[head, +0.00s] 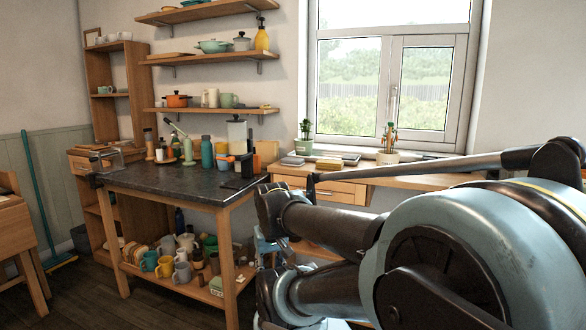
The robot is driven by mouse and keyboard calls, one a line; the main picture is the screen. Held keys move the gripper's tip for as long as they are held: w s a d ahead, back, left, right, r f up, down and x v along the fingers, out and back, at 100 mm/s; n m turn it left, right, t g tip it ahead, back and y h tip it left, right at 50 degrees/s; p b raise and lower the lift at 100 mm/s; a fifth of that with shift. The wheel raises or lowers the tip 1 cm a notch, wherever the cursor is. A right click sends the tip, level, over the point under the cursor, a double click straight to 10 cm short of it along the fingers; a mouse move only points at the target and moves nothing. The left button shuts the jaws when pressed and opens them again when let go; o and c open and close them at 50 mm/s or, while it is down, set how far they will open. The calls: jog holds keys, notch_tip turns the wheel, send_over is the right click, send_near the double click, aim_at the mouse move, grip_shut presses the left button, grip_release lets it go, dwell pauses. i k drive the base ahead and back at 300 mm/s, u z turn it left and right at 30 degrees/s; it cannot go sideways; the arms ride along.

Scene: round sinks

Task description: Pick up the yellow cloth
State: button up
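I cannot make out a yellow cloth for sure. A small flat yellowish item (329,164) lies on the wooden counter below the window, beside a stack of flat folded or book-like items (292,161); it is too small to tell whether it is cloth. My arm fills the right foreground, with its far joints in front of the counter, right of the dark-topped table. My gripper's fingertips cannot be made out clearly, so I cannot tell whether they are open or shut, or whether they hold anything.
A dark-topped table (150,184) stands at left centre, with bottles and containers on top and several mugs on its lower shelf (205,293). The wooden counter (350,173) bears potted plants (304,145). Wall shelves (215,59) hold pots. Dark floor (85,300) shows at lower left.

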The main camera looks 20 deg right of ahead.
aim_at(321, 164)
jog(key=u, duration=1.15)
jog(key=k, duration=1.2)
jog(key=z, duration=1.9)
jog(key=i, duration=1)
jog(key=u, duration=0.05)
